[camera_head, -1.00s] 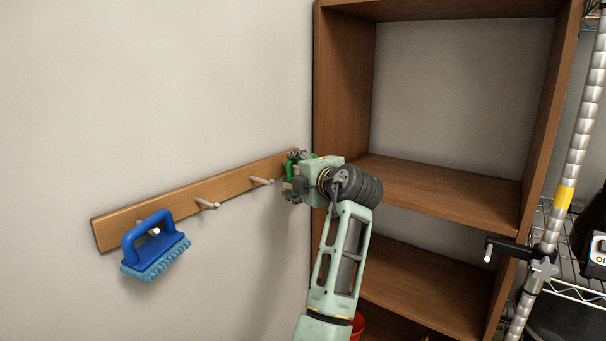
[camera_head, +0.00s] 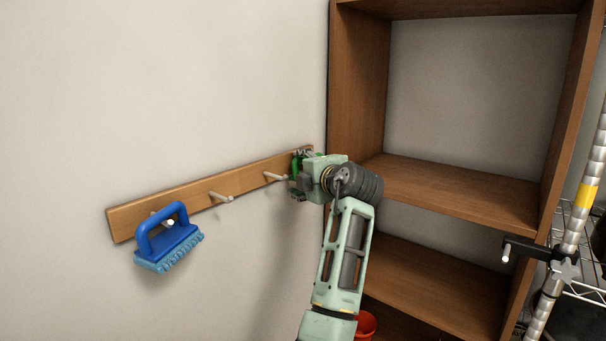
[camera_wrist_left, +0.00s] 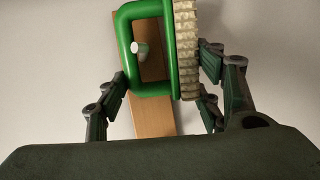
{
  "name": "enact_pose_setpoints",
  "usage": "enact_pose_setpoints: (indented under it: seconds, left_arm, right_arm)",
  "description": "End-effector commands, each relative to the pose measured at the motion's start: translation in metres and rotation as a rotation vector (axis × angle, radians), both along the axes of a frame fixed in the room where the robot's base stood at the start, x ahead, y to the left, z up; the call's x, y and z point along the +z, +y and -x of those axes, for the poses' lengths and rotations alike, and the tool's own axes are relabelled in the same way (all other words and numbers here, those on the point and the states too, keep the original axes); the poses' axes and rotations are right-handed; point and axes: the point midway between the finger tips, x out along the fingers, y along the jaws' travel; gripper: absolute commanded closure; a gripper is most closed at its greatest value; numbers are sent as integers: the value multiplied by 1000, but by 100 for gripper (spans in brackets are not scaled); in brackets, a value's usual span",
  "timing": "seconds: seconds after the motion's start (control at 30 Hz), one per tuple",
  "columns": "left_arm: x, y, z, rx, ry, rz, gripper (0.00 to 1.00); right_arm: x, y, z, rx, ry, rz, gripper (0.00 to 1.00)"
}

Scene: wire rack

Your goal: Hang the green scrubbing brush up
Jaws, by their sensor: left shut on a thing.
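The green scrubbing brush (camera_head: 296,166) is at the right end of the wooden peg rail (camera_head: 243,182), mostly hidden behind my left gripper (camera_head: 303,184). In the left wrist view the brush (camera_wrist_left: 155,94) shows a green loop handle and a pale bristle block. My left gripper (camera_wrist_left: 165,85) is shut on the brush, with fingers at both sides. A peg (camera_wrist_left: 141,50) shows inside the handle loop, its pale tip overlapping the inner edge of the handle. This suggests the loop is around the peg; how deep it sits I cannot tell. My right gripper is out of view.
A blue brush (camera_head: 168,240) hangs on the rail's left peg. Two bare pegs (camera_head: 221,197) (camera_head: 276,176) are between the brushes. A wooden shelf unit (camera_head: 450,190) stands close right of the rail. A metal pole (camera_head: 578,210) with a black clamp is farther right.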

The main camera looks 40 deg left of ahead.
Motion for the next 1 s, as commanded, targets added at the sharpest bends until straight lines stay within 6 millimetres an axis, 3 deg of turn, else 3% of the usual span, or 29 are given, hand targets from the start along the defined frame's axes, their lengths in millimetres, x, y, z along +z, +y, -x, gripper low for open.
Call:
enact_pose_setpoints:
  seconds: [0.27, 0.3, 0.53, 0.87, 1.0]
  left_arm:
    - [0, 0, 0, -1, -1, -1, 71]
    - [0, 0, 0, 0, -1, -1, 38]
    - [0, 0, 0, 0, -1, -1, 18]
    - [0, -1, 0, 0, 1, 1, 17]
    - [2, -10, 4, -3, 0, 0, 17]
  right_arm:
    - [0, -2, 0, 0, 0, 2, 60]
    - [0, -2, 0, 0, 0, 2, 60]
    - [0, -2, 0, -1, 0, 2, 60]
    - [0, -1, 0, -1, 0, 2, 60]
    - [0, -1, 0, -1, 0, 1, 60]
